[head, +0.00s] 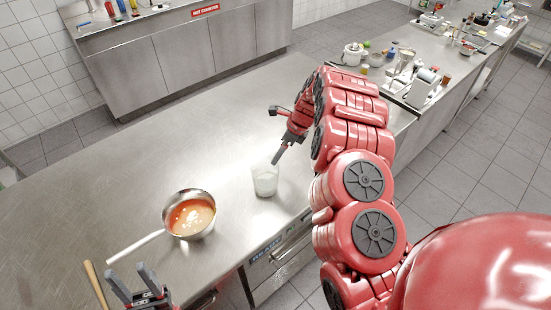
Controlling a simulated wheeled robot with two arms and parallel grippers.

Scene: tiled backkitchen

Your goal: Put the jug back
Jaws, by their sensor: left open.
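A small clear jug (265,184) stands upright on the steel counter, right of a saucepan, near the counter's front edge. My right gripper (277,157) reaches over the counter, with a dark finger at the jug's upper rim. I cannot tell whether it touches the jug, and its other finger is not clearly seen. My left gripper (134,281) is open and empty at the bottom left, in front of the saucepan's handle. The saucepan (206,230) holds orange soup (183,212) with white patches on top.
A wooden handle (95,284) lies left of my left gripper. The steel counter (130,175) is clear behind and left of the saucepan. A second counter with a white appliance (423,88) and several small items stands at the back right.

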